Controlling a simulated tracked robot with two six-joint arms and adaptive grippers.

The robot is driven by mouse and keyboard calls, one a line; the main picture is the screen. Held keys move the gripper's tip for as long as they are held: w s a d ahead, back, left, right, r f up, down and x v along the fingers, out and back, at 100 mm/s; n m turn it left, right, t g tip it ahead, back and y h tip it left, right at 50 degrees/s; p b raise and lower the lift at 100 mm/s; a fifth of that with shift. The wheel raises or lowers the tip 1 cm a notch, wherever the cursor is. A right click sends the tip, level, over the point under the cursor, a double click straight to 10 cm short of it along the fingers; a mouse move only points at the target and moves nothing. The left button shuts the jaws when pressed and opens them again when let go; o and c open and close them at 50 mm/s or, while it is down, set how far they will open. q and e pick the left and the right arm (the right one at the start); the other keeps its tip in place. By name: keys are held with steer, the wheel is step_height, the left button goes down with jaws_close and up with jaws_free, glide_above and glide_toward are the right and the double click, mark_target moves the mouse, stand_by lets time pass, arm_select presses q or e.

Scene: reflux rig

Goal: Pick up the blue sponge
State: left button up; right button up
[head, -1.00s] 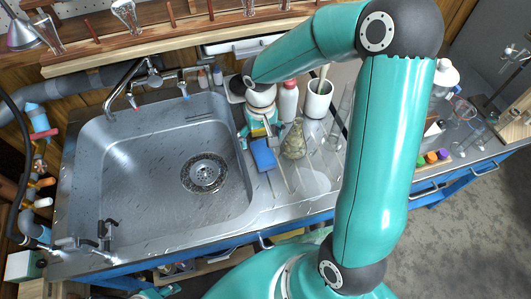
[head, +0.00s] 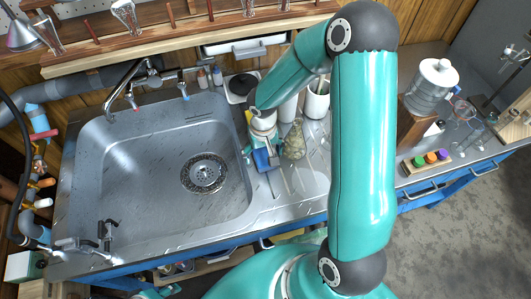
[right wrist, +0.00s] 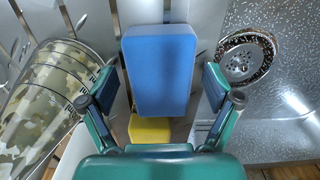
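The blue sponge (head: 262,159) stands on the steel drainboard just right of the sink basin, partly covered by my right gripper in the head view. My right gripper (head: 264,148) is above and at it, reaching down from the right arm. In the right wrist view the blue sponge (right wrist: 160,70) lies between the two spread fingers of my right gripper (right wrist: 158,88), with a visible gap on each side. The gripper is open and empty.
A yellow sponge (right wrist: 150,130) is close by the blue one. A patterned flask (head: 294,140) stands just right of the gripper, with a white beaker (head: 316,100) behind. The sink basin (head: 150,190) is open and empty on the left.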

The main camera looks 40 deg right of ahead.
mark_target(263, 153)
steer(key=c, duration=1)
steer(key=shift+o, duration=0.2)
steer(key=shift+r, duration=0.15)
step_height(263, 153, up, 20)
steer(key=p, duration=0.1)
